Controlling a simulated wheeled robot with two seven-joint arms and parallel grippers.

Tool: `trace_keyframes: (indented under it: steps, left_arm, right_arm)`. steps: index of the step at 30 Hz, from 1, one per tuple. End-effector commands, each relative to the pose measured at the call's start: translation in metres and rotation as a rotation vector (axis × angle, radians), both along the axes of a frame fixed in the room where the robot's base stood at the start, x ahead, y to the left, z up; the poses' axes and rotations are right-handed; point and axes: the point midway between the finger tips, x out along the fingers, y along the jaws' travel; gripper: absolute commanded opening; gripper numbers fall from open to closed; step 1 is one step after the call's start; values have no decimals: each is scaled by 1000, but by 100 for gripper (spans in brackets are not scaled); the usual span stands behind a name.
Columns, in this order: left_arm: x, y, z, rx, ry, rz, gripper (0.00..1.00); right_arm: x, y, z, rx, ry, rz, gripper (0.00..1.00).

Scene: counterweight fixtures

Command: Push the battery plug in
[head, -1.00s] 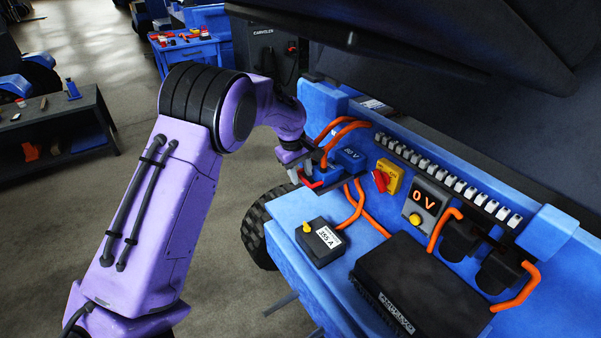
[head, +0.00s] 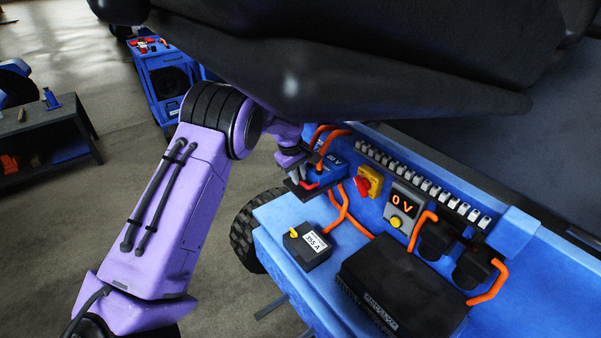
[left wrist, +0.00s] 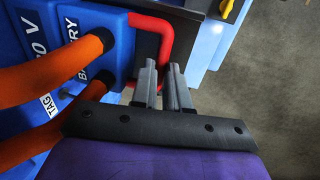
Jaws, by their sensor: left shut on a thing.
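The battery plug (head: 326,171) is a blue block marked 80 V, with thick orange cables and a red handle (head: 311,186). It sits at the left end of the blue truck body, beside a yellow and red switch (head: 369,183). In the left wrist view the plug (left wrist: 42,70) also reads BATTERY, and its red handle (left wrist: 160,27) runs down between the grey fingers. My left gripper (head: 298,174) is shut on this handle; its fingers (left wrist: 161,72) show a narrow gap. The socket contact is hidden, so I cannot tell how deep the plug sits. My right gripper is out of view.
A display (head: 403,203) reads 0 V. A black box (head: 307,246) labelled 355 A and a larger ribbed black unit (head: 402,285) stand on the blue deck. A large black padded part (head: 350,65) overhangs close above my arm.

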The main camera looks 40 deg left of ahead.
Motion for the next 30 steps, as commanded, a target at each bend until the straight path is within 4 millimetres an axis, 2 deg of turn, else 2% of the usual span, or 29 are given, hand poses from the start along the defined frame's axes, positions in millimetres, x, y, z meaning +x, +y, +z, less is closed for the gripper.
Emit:
trace_keyframes:
  steps: [4, 5, 6, 7, 17, 20, 27, 30]
  left_arm:
    - [4, -2, 3, -2, -14, 2, 0]
    - [4, -2, 3, -2, -15, 2, 21]
    - [4, -2, 3, -2, -15, 2, 34]
    - [4, -2, 3, -2, -14, 2, 40]
    - [1, 0, 7, -1, -10, 3, 40]
    - [-1, 1, 23, 0, -13, 3, 40]
    - [-11, 3, 79, -1, -12, 1, 40]
    - [-14, 4, 95, 0, -10, 0, 40]
  right_arm:
    - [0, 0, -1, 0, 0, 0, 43]
    - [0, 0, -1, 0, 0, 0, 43]
    - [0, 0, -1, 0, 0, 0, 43]
    - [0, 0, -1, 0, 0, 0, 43]
    - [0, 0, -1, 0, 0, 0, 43]
    - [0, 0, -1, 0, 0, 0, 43]
    - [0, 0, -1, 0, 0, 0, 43]
    - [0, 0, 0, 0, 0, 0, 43]
